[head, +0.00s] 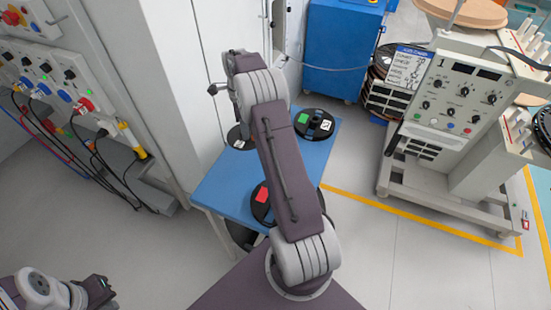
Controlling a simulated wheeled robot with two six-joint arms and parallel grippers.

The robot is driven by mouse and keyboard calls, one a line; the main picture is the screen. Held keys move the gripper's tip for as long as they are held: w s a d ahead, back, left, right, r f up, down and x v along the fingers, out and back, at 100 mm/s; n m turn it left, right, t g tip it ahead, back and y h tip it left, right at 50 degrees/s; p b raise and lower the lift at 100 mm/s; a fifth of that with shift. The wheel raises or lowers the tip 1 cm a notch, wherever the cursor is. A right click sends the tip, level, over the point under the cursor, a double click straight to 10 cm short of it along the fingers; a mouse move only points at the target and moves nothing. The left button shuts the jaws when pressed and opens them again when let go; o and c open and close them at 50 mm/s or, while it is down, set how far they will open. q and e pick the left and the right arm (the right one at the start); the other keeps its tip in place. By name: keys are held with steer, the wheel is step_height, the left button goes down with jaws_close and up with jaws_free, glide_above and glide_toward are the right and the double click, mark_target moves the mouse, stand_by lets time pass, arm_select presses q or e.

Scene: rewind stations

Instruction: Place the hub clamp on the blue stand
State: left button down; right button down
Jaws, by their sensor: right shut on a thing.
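The blue stand (212,184) is a low table with a flat blue top, partly covered by my right arm. My right arm reaches over it, and its wrist is up at the stand's far left. My right gripper is mostly hidden behind this arm. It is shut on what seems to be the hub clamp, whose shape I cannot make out. A small dark lever-like piece (213,89) juts out left of the wrist; I cannot tell if it belongs to the clamp. My left gripper (100,291) is low at the left, away from the stand; its jaws are unclear.
On the stand are a black reel with a green label (303,118), one with a red label (262,195) and a dark disc (238,141). A white machine (455,105) stands right, a socket panel (50,70) left, a blue cabinet (343,45) behind. Floor right of the stand is clear.

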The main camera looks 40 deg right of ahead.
steer(key=a+f, duration=0.2)
steer(key=a, duration=0.1)
steer(key=s+a+f, duration=0.1)
steer(key=a+f, duration=0.2)
steer(key=a, duration=0.1)
steer(key=s+a+f, duration=0.1)
steer(key=a+f, duration=0.1)
steer(key=a, duration=0.1)
steer(key=shift+a+f, duration=0.35)
steer(key=shift+f, duration=2.05)
steer(key=shift+f, duration=0.1)
steer(key=c, duration=0.9)
jaws_free()
